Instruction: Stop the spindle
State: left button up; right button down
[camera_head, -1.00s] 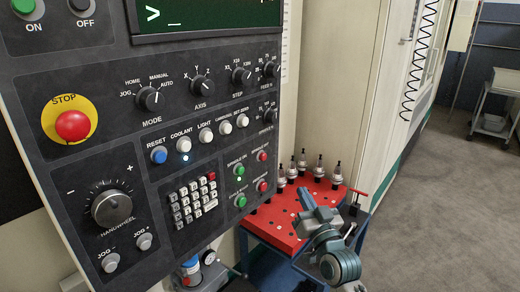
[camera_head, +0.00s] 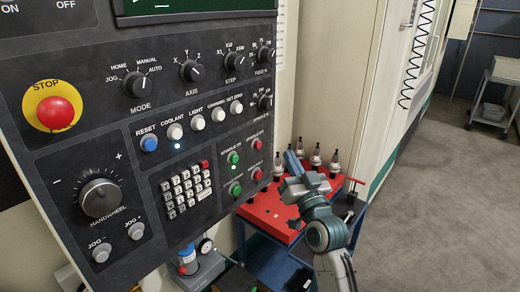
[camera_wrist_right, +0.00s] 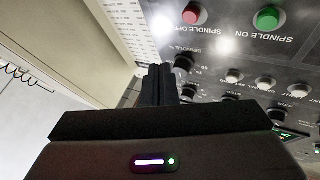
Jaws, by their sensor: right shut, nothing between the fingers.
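The red spindle-off button (camera_head: 257,145) is at the right edge of the dark control panel (camera_head: 150,195). The green spindle-on button (camera_head: 234,157) is to its left, with a small lit green lamp below it. My right gripper (camera_head: 292,160) is shut and empty, to the right of these buttons and apart from the panel. In the right wrist view the shut fingers (camera_wrist_right: 158,84) point toward the panel. There the red button (camera_wrist_right: 194,14) and the green button (camera_wrist_right: 267,17) appear at the top, beyond the fingertips. My left gripper is not in view.
The panel also has a red STOP button (camera_head: 54,113) on yellow, a keypad (camera_head: 186,190), knobs, and lower green and red buttons. A red tool cart (camera_head: 270,222) with several tool holders stands behind my right arm. Grey floor lies free to the right.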

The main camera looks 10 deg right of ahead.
aim_at(261, 136)
jog(key=w+a+b, duration=0.2)
jog(key=w+a, duration=0.1)
jog(key=w, duration=0.2)
jog(key=shift+a, duration=0.4)
dwell(1.8)
jog(key=shift+w+a, duration=0.3)
jog(key=shift+w+a+b, duration=0.2)
jog(key=shift+w+b, duration=0.05)
jog(key=shift+b, duration=0.05)
dwell(0.7)
jog(key=shift+s+d, duration=0.5)
jog(key=shift+s, duration=0.15)
